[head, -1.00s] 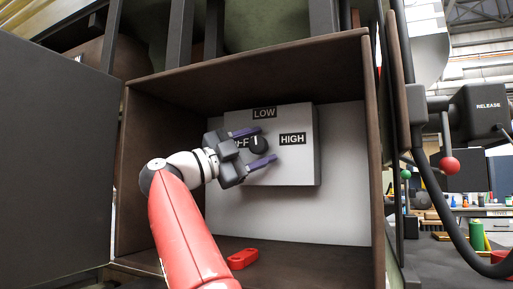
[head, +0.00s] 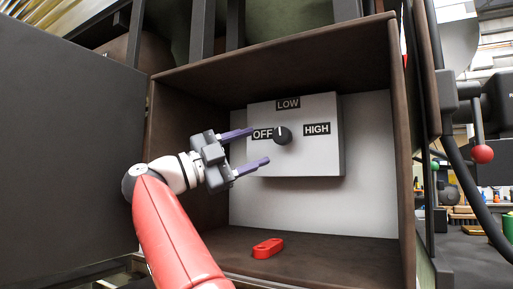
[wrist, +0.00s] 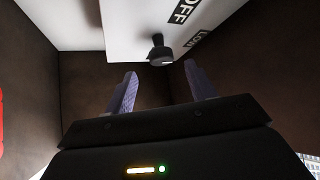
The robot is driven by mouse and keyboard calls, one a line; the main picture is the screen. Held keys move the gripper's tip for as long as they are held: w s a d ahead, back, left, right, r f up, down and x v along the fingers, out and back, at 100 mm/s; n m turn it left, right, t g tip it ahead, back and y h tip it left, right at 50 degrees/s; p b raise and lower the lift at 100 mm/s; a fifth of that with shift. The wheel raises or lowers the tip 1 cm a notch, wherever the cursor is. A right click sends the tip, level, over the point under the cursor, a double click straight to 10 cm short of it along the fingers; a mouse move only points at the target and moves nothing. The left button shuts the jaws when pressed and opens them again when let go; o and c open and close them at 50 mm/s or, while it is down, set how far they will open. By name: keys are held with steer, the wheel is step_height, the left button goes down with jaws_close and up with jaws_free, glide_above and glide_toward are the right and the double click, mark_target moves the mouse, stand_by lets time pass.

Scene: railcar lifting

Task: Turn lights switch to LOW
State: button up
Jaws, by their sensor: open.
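The lights switch is a grey box (head: 329,153) on the back wall of an open brown cabinet. Its labels are OFF at left, LOW at top and HIGH at right. The dark round knob (head: 282,135) sits between OFF and HIGH, and its white mark looks close to upright, towards LOW. My gripper (head: 260,146) is open and empty, to the left of the knob, with its purple fingers towards the box and apart from the knob. In the wrist view the knob (wrist: 160,52) shows beyond the gap between the fingers.
A red tag-like piece (head: 268,248) lies on the cabinet floor. The cabinet's side wall (head: 402,150) stands at right, and a dark door panel (head: 60,160) is at left. A red-knobbed lever (head: 482,154) is outside, right.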

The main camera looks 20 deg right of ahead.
mark_target(279, 140)
steer(key=d+n+t+b, duration=0.1)
steer(key=s+d+n+t+h+b, duration=0.1)
steer(key=n+b, duration=0.1)
steer(key=s+d+n+t+h+b, duration=0.1)
steer(key=shift+d+f+n+b, duration=0.3)
steer(key=shift+n+b, duration=0.1)
steer(key=d+r+n+t, duration=0.1)
steer(key=n+t, duration=0.1)
steer(key=n, duration=0.1)
steer(key=d+r+n+t, duration=0.1)
steer(key=n+t, duration=0.2)
steer(key=w+d+r+n+t+b, duration=0.1)
steer(key=n+t, duration=0.2)
steer(key=shift+d+r, duration=0.15)
steer(key=shift+d, duration=0.1)
